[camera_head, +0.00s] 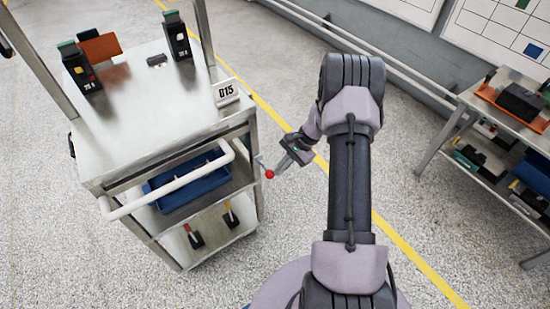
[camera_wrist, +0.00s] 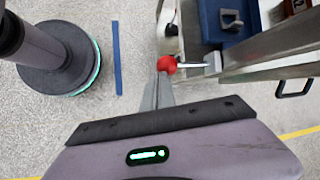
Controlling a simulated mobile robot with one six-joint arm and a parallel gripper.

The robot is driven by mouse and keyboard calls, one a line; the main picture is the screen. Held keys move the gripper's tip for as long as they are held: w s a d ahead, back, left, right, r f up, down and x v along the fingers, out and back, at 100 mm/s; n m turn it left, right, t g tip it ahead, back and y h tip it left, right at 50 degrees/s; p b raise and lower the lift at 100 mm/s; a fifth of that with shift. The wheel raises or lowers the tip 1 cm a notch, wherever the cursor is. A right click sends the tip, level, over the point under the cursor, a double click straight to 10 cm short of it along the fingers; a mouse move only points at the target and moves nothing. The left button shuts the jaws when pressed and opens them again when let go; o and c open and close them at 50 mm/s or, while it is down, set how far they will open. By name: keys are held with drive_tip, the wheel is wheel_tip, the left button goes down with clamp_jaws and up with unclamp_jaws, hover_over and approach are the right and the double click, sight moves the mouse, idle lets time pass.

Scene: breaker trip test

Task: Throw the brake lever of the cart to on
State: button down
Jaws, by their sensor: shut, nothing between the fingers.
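The cart (camera_head: 150,125) is a grey metal trolley with a white push handle, at the left in the head view. Its brake lever has a red ball knob (camera_head: 269,174) on a short metal rod, sticking out from the cart's right side. The knob also shows in the wrist view (camera_wrist: 167,65), with its rod (camera_wrist: 197,65) running right to the cart frame. My gripper (camera_head: 279,169) is shut and empty, with its fingertips right beside the knob. In the wrist view the fingertips (camera_wrist: 162,78) appear to meet the knob's lower edge; I cannot tell whether they touch.
A blue bin (camera_head: 188,180) sits on the cart's middle shelf. A workbench (camera_head: 470,115) with trays stands at the right. The floor between is clear, with a yellow line (camera_head: 265,105).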

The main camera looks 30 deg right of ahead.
drive_tip(key=shift+f+b, duration=1.2)
drive_tip(key=shift+f, duration=0.95)
